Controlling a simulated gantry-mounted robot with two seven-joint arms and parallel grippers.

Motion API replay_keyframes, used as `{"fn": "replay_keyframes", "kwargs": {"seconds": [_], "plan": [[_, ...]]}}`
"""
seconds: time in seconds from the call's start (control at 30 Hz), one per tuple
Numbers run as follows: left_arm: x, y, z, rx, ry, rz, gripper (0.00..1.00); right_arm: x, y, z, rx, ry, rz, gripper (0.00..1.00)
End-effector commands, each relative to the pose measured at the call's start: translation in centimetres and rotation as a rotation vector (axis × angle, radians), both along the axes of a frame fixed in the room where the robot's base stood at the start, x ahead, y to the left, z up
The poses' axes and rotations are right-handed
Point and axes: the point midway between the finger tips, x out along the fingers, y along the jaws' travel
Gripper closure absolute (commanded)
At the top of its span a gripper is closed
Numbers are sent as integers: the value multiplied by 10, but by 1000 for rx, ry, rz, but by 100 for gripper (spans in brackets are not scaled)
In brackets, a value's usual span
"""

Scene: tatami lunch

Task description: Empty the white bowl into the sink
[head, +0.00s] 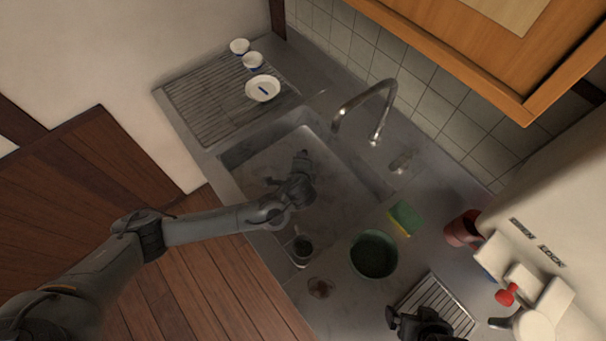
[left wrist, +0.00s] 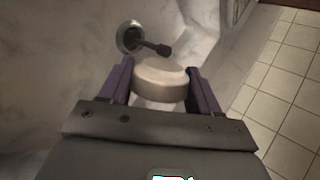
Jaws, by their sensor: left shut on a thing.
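My left gripper (head: 303,160) is over the sink basin (head: 265,165) in the head view. In the left wrist view, its two purple fingers (left wrist: 161,88) are shut on a rounded, off-white thing, which I take to be the white bowl (left wrist: 160,76). Its smooth pale outside faces the camera, so its opening and any contents are hidden. I cannot make out the bowl in the head view. My right gripper (head: 420,322) is partly visible at the bottom edge, and its fingers are unclear.
White dishes (head: 262,88) stand on the ribbed drainboard (head: 205,105). A curved faucet (head: 366,98) rises behind the basin. A green bowl (head: 374,254), a sponge (head: 404,218) and a red cup (head: 463,230) are on the right counter. A metal rack (head: 440,298) is near my right gripper.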

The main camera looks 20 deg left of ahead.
Motion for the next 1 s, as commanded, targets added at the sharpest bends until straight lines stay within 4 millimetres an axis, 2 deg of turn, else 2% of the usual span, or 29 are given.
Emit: {"fn": "replay_keyframes", "kwargs": {"seconds": [0.37, 0.4, 0.8, 1.0], "plan": [[0, 5, -1, -168, -20, 3, 69, 0, 0, -12, 0, 0, 0, 0], [0, 7, 4, -186, -21, 4, 69, 0, 0, -3, 0, 3, 0, 0], [0, 23, 2, -430, -58, 3, 69, 0, 0, 40, 0, -1, 0, 0], [0, 28, -3, -604, -82, 0, 69, 0, 0, 54, 0, -1, 0, 0]]}}
